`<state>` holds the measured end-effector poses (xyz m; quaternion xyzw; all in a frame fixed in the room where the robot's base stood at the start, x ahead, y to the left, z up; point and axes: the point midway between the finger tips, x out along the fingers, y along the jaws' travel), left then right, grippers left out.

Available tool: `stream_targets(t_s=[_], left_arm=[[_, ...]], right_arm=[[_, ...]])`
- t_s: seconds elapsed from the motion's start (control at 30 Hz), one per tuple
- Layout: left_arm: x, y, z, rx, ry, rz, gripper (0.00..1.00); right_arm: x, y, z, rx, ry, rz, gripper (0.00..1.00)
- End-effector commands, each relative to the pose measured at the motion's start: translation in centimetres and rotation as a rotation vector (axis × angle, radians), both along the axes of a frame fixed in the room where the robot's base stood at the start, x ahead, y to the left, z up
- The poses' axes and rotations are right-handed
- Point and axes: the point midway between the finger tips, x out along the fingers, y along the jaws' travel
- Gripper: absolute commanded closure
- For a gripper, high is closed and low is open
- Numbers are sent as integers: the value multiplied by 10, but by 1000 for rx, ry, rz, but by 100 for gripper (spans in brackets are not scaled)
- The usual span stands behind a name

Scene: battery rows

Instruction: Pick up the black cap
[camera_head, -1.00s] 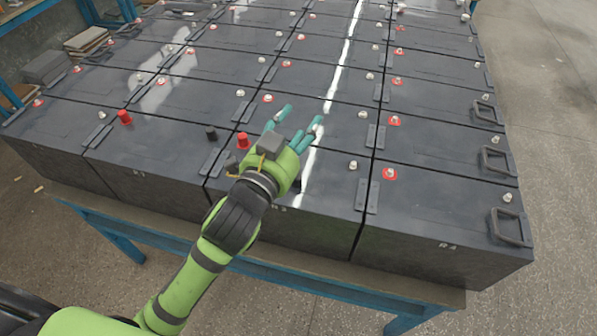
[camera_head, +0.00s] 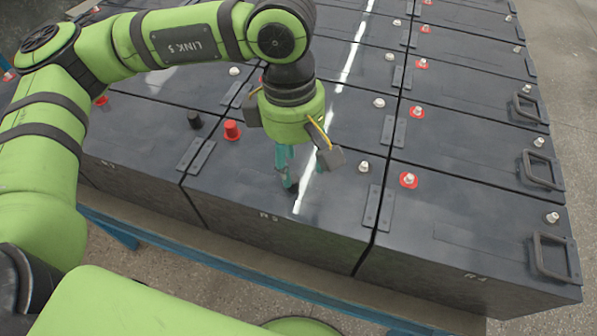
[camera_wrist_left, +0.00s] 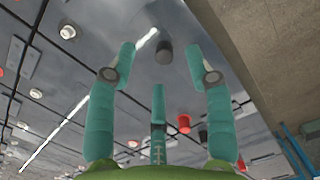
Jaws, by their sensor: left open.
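A small black cap (camera_wrist_left: 165,52) lies on the dark top of the front battery marked R3, beyond and between the spread fingertips in the left wrist view. In the head view the cap (camera_head: 291,187) is a dark patch at the fingertips, mostly hidden. My left gripper (camera_head: 287,172) points down over that battery with its teal fingers apart and nothing held; its fingers also show in the left wrist view (camera_wrist_left: 162,75). A second black cap (camera_head: 195,119) stands upright on the battery to the left, near a red cap (camera_head: 231,130). My right gripper is out of view.
Rows of dark batteries with bare and red-ringed terminals (camera_head: 409,180) fill the bench. Metal link bars (camera_head: 372,207) lie across the seams. Black handles (camera_head: 556,260) stick out at the right. The blue bench frame (camera_head: 250,285) edges the front, with floor beyond.

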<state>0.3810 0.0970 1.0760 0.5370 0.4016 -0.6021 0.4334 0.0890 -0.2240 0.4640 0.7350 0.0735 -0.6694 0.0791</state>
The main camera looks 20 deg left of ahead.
Motion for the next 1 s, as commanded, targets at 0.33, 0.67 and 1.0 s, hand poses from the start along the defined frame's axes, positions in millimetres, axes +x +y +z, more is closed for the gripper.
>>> stream_targets(t_s=[0.33, 0.67, 1.0], left_arm=[[11, 21, -20, 96, -42, 9, 48], [11, 16, -64, 93, -43, 10, 48], [11, 16, -67, 91, -45, 9, 74]], right_arm=[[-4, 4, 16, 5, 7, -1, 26], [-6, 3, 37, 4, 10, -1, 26], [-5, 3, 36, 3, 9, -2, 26]])
